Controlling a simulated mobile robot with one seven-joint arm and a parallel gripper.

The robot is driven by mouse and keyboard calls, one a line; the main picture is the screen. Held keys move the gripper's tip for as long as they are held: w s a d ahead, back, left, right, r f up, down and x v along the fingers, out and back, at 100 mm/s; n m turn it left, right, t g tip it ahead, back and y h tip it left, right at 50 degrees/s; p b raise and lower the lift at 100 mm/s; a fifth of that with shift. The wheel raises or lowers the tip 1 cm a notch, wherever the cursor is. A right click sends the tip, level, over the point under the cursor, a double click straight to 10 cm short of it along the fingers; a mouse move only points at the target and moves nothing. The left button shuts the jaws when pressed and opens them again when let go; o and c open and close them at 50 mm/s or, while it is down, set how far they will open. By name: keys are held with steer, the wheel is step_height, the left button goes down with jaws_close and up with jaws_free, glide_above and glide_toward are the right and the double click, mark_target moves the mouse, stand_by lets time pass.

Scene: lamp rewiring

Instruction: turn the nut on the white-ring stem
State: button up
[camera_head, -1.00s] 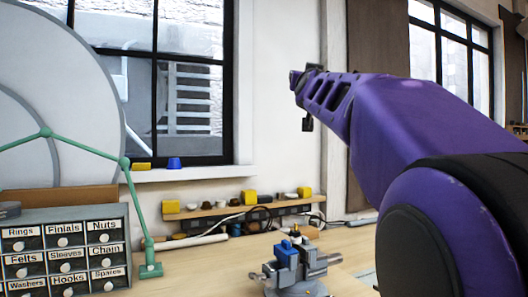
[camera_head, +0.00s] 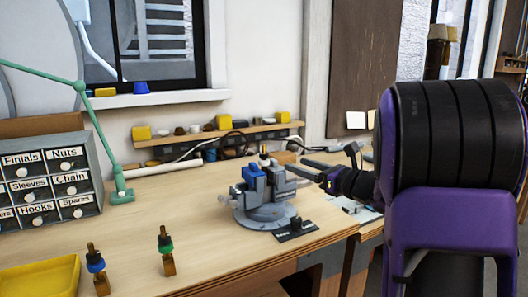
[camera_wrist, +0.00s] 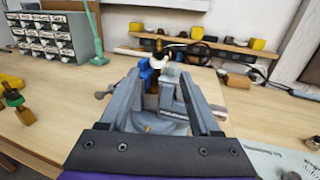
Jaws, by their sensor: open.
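A small dark-tipped brass stem (camera_head: 263,152) stands upright in the grey and blue vise (camera_head: 268,212) on the bench. In the wrist view the stem (camera_wrist: 159,46) rises just beyond my fingers, with a pale band low on it that may be the white ring. The nut is too small to make out. My gripper (camera_head: 322,179) is right of the vise in the head view. In the wrist view my gripper (camera_wrist: 162,76) is open, its two fingers pointing towards the vise and stem. Nothing shows held between them.
A blue-ring stem (camera_head: 95,263) and a green-ring stem (camera_head: 166,246) stand at the bench front, near a yellow tray (camera_head: 40,278). A drawer cabinet (camera_head: 45,175) and green lamp arm (camera_head: 118,178) are left. A low shelf (camera_head: 215,138) runs behind the vise. Bare bench lies left of it.

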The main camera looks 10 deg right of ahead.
mark_target(262, 153)
steer(key=p+x, duration=0.1)
steer(key=x, duration=1.6)
steer(key=shift+w+a, duration=0.15)
jaws_close()
